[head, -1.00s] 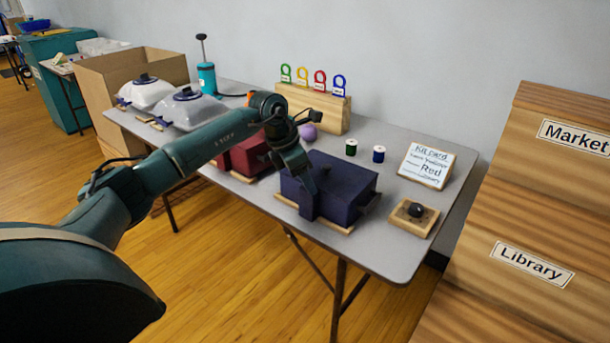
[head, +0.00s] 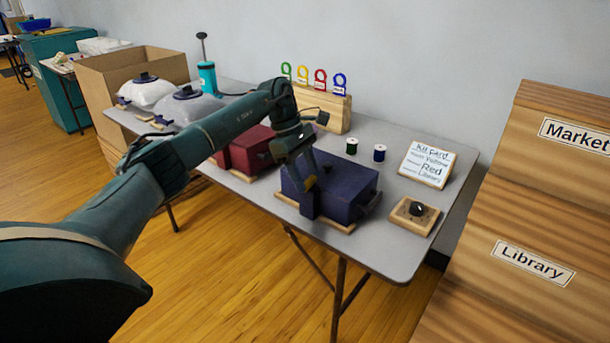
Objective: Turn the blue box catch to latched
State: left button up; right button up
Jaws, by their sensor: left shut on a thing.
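The dark blue box (head: 350,192) sits on a wooden base on the grey table, with a dark part on its right side. My left arm comes in from the left, and my left gripper (head: 308,200) points down at the front left of the blue box. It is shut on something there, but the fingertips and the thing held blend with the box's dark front. The catch is hidden or too small to make out, so I cannot tell how it stands. My right gripper is not in view.
A red box (head: 252,150) stands left of the blue box. A wooden block with a black knob (head: 417,209) and a lettered card (head: 427,164) are to the right. Two thread spools (head: 379,153) stand behind. Labelled wooden drawers (head: 530,225) fill the right side.

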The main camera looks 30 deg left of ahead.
pick_arm(q)
jog(key=shift+w+m, duration=0.1)
jog(key=shift+m, duration=0.3)
jog(key=shift+m+g, duration=0.3)
jog(key=shift+m, duration=0.1)
jog(key=o, duration=1)
